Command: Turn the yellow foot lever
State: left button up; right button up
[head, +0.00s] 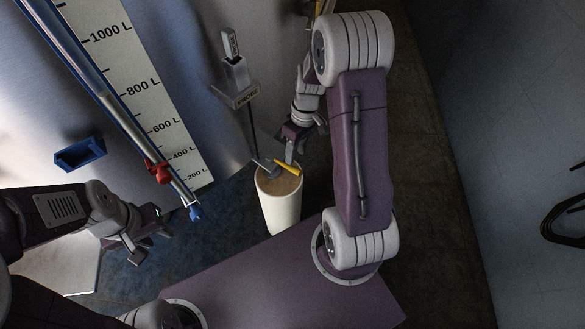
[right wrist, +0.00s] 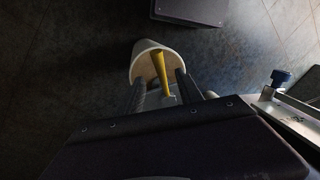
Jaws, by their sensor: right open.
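The yellow foot lever (head: 287,168) shows at the top of a cream cylinder in the head view. In the right wrist view the yellow lever (right wrist: 160,70) stands out between the fingers of my right gripper (right wrist: 161,88). My right gripper (head: 278,162) is open, with its fingers on either side of the lever in that wrist view. I cannot tell whether they touch it. My left gripper (head: 150,246) hangs open and empty at the lower left, well away from the lever.
The cream cylinder (head: 283,212) stands on the dark floor beside the tank wall. The tank carries a litre scale (head: 140,85), a red clamp (head: 158,172) and a blue valve (head: 195,213). A blue bracket (head: 80,153) juts from the wall.

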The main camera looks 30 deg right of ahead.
aim_at(293, 167)
jog(key=f, duration=0.2)
jog(key=f+b, duration=0.1)
jog(key=f, duration=0.1)
jog(key=a+f, duration=0.1)
jog(key=f, duration=0.2)
jog(key=shift+s+a+b, duration=0.1)
jog(key=shift+s+b, duration=0.1)
jog(key=shift+b, duration=0.1)
jog(key=shift+r, duration=0.1)
grip_shut()
dwell(0.8)
